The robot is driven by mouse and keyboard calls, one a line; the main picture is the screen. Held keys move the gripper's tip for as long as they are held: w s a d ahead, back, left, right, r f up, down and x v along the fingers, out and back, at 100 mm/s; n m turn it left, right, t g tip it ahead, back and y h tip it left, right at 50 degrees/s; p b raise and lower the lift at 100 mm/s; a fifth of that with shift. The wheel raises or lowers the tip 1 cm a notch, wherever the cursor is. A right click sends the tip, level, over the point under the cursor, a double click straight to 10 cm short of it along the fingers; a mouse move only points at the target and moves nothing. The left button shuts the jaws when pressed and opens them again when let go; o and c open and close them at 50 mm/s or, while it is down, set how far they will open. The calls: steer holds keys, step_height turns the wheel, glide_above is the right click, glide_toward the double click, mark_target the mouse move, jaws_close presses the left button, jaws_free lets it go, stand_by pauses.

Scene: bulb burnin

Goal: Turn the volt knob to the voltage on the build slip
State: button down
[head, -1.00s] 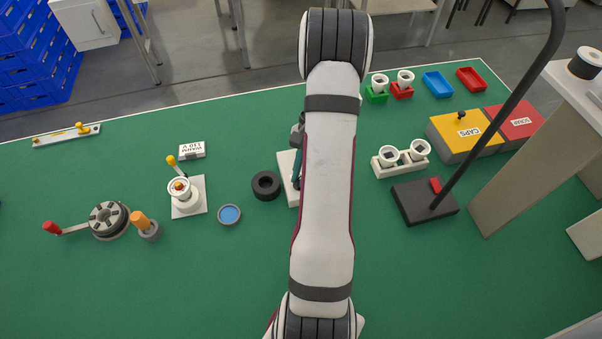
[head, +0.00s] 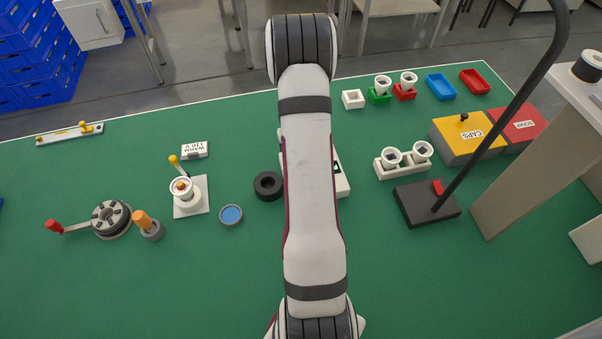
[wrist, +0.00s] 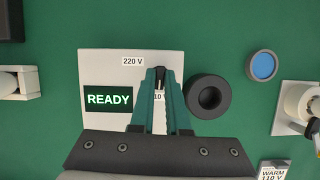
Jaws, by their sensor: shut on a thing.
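The white volt panel (wrist: 100,62) fills the middle left of the wrist view. It bears a "220 V" label (wrist: 132,61), a dark "READY" display (wrist: 108,99) and a second label (wrist: 159,97) partly covered by my fingers. My gripper (wrist: 160,76) is shut on the small dark volt knob (wrist: 160,72), of which only the top end shows; its exact setting is hard to tell. The build slip (head: 194,150) reads "WARM 110 V" and lies left of the panel in the head view. My arm hides the gripper, the knob and most of the panel (head: 342,182) there.
A black ring (wrist: 208,97) stands close beside the panel, with a blue-topped disc (wrist: 262,66) beyond it. A white double holder with bulbs (head: 402,168) and a black lamp base (head: 426,203) stand to the right. Green mat is clear in front.

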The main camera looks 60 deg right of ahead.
steer(key=shift+a+n, duration=0.15)
steer(key=shift+n, duration=0.25)
steer(key=c, duration=0.9)
jaws_free()
steer(key=v, duration=1.6)
steer(key=shift+w, duration=0.15)
steer(key=shift+f, duration=0.1)
